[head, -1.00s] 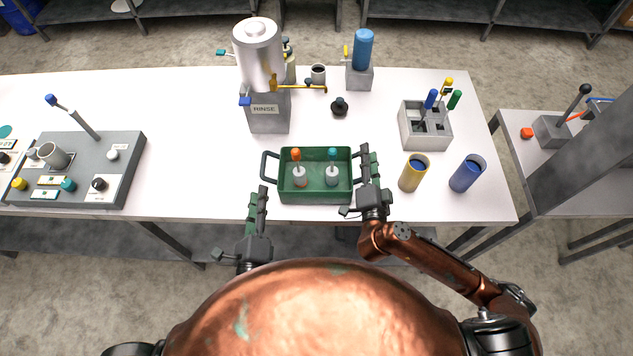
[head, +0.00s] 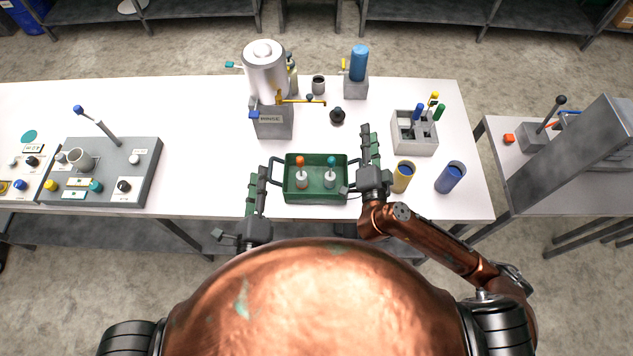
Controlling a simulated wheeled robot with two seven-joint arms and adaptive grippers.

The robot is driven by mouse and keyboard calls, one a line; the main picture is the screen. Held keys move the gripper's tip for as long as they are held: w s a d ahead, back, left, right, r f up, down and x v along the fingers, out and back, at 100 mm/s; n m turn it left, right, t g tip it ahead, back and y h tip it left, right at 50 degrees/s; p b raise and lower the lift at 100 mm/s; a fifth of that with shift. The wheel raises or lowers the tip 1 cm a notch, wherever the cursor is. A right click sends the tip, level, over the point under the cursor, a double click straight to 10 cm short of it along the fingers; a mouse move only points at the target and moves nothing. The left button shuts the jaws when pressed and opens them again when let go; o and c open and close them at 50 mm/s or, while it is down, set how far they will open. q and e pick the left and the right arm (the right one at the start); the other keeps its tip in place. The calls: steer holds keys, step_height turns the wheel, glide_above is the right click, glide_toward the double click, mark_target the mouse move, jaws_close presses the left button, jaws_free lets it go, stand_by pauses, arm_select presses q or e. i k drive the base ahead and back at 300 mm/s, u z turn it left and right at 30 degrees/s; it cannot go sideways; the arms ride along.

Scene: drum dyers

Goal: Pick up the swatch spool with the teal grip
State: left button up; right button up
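The swatch spool with the teal grip (head: 331,172) stands upright in the right half of a green tray (head: 318,198), its pale body below the teal top. A second spool with an orange grip (head: 301,172) stands to its left in the same tray. My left gripper (head: 257,186) is off the tray's front left side, with its fingers pointing away from me. My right gripper (head: 368,142) is just right of the tray, fingers pointing to the back of the table. Neither touches a spool. The finger gaps are too hard to read from above.
A rinse tank (head: 268,90) and a small black knob (head: 337,116) stand behind the tray. A yellow cup (head: 403,178), a blue cup (head: 450,178) and a grey rack (head: 413,146) are at the right. A control panel (head: 110,155) is at the left.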

mark_target(330, 183)
steer(key=z, duration=0.95)
steer(key=k, duration=0.5)
steer(key=u, duration=0.05)
